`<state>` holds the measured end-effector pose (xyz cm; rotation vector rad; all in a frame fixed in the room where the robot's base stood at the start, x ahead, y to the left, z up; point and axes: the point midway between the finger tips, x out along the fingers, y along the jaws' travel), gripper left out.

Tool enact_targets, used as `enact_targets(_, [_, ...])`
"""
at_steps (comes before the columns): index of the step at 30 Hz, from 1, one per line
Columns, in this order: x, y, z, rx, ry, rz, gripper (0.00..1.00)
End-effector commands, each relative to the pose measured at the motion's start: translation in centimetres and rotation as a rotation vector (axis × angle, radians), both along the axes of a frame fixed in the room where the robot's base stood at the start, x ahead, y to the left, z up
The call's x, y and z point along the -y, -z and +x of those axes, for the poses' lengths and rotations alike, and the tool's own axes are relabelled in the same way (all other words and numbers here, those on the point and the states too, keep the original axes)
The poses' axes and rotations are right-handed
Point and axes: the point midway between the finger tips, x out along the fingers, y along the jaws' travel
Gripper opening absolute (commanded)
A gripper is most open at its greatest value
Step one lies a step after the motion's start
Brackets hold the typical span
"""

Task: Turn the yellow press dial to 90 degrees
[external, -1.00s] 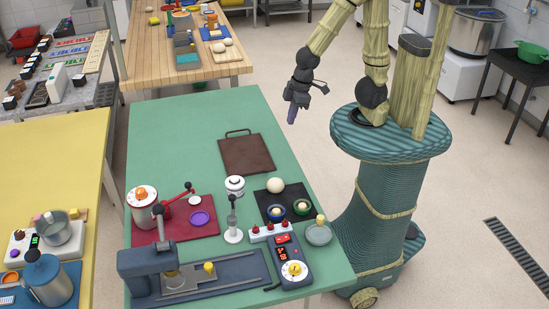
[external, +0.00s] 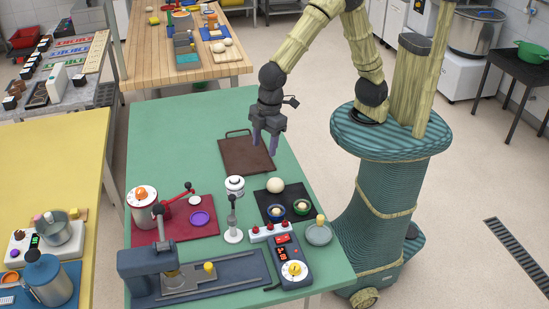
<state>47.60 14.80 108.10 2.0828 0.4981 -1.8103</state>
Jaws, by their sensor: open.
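The brown board (external: 236,158) lies on the green table (external: 170,130). A white stand (external: 233,222), a black mat with a dough ball (external: 276,186), red knobs (external: 270,230), a grey plate (external: 318,235) and the blue press (external: 150,265) crowd the near end.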

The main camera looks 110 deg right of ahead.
Motion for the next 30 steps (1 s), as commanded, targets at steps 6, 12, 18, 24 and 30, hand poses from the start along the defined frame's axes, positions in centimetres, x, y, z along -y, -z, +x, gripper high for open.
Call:
enact_targets(6, [-10.5, 0.1, 2.8, -0.040, -0.249, -0.028, 0.52])
enact_targets(12, [-20.3, 0.7, 2.5, -0.076, -0.467, -0.055, 0.52])
enact_targets(18, [-28.1, 1.6, 0.4, -0.104, -0.643, -0.079, 0.52])
enact_targets(24, [-30.0, 1.7, -0.4, -0.111, -0.690, -0.086, 0.52])
enact_targets(30, [-29.9, 1.7, -0.4, -0.111, -0.688, -0.086, 0.52])
